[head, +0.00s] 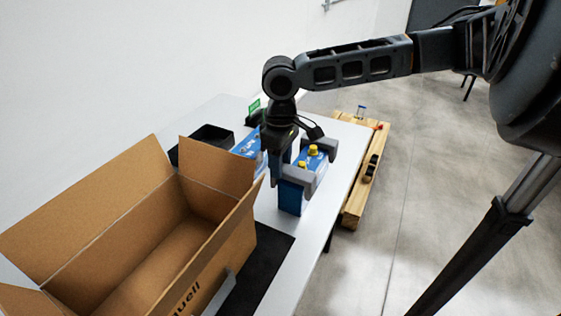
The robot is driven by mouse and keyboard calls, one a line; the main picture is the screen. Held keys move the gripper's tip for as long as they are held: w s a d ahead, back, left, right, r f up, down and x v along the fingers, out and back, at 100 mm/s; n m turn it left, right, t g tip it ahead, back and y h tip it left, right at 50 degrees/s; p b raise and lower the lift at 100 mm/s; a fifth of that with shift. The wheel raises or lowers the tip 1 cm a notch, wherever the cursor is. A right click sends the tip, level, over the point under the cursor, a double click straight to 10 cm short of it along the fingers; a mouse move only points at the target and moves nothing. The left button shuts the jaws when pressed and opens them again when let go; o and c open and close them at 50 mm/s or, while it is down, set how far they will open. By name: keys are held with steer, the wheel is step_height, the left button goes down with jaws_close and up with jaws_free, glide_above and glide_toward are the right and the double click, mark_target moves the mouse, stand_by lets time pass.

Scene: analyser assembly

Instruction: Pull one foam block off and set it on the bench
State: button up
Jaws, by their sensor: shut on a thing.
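A blue and white analyser (307,161) with yellow caps on top stands upright on the bench (342,170). Grey foam blocks sit on its two ends: a near foam block (297,175) at the lower left and a far foam block (326,146) at the upper right. My gripper (283,165) points down at the analyser's left side and is shut on what looks like the near foam block. That block still sits against the analyser. The fingertips are partly hidden, so the exact contact is hard to see.
An open cardboard box (150,245) stands at the left on a dark mat (262,268). A black bin (207,136) and another blue and white unit (247,146) are behind. The bench's right strip is clear. A wooden pallet (362,172) lies beyond its right edge.

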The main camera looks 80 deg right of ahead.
steer(key=shift+r+p, duration=2.35)
steer(key=shift+r, duration=0.8)
